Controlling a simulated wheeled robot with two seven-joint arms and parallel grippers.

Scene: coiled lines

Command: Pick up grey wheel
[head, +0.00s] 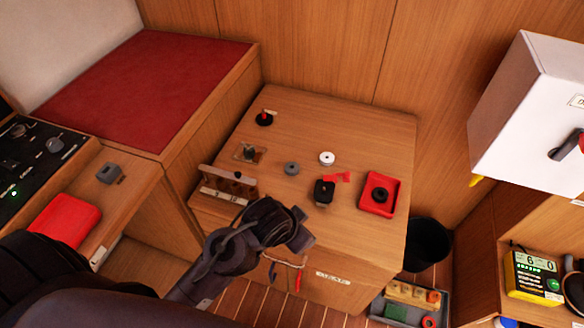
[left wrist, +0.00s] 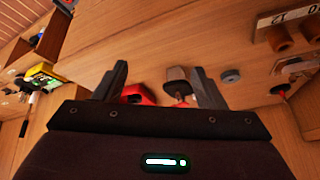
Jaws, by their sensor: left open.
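The grey wheel (head: 291,168) is a small dark grey disc lying flat on the wooden cabinet top (head: 310,112), left of a white wheel (head: 326,158). In the left wrist view the grey wheel (left wrist: 231,76) shows just outside the right-hand finger. My left gripper (head: 305,229) is over the front edge of the cabinet top, nearer the camera than the wheel and apart from it. Its two fingers (left wrist: 160,78) stand apart with nothing between them. My right gripper is in neither view.
A black block with a red part (head: 324,192) stands right of the wheel. A red tray (head: 369,204) holds a black ring. A wooden holder (head: 229,186) is at the front left, with a small metal fitting (head: 250,153) behind it. A black-and-red piece (head: 264,119) is at the back.

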